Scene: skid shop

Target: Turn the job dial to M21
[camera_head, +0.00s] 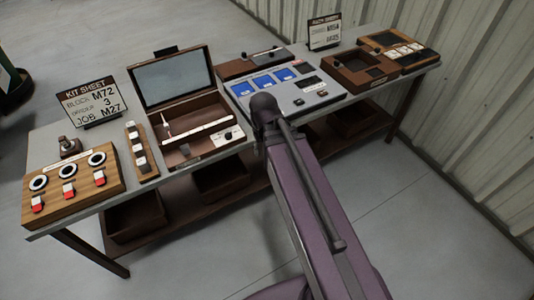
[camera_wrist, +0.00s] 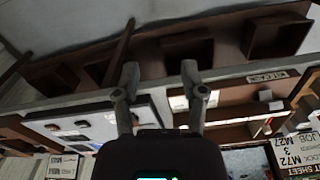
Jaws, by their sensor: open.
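I cannot tell for sure which control is the job dial. A white panel with a small dark knob (camera_head: 228,135) sits at the front right of the open brown case (camera_head: 180,140); its marks are too small to read. A grey console (camera_head: 243,97) with blue screens and small knobs stands to its right, partly hidden by my arm. The left kit sheet (camera_head: 96,97) reads job M27, and shows upside down in the wrist view (camera_wrist: 296,150). My gripper (camera_wrist: 160,72) is open and empty, above the bench's front edge; my arm hides it in the head view.
A wooden block with round dials and red switches (camera_head: 72,185) stands at the bench's left end. A brown tray (camera_head: 365,70) and a second sheet (camera_head: 325,32) stand to the right. Brown bins (camera_head: 135,217) sit on the shelf below. The floor in front is clear.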

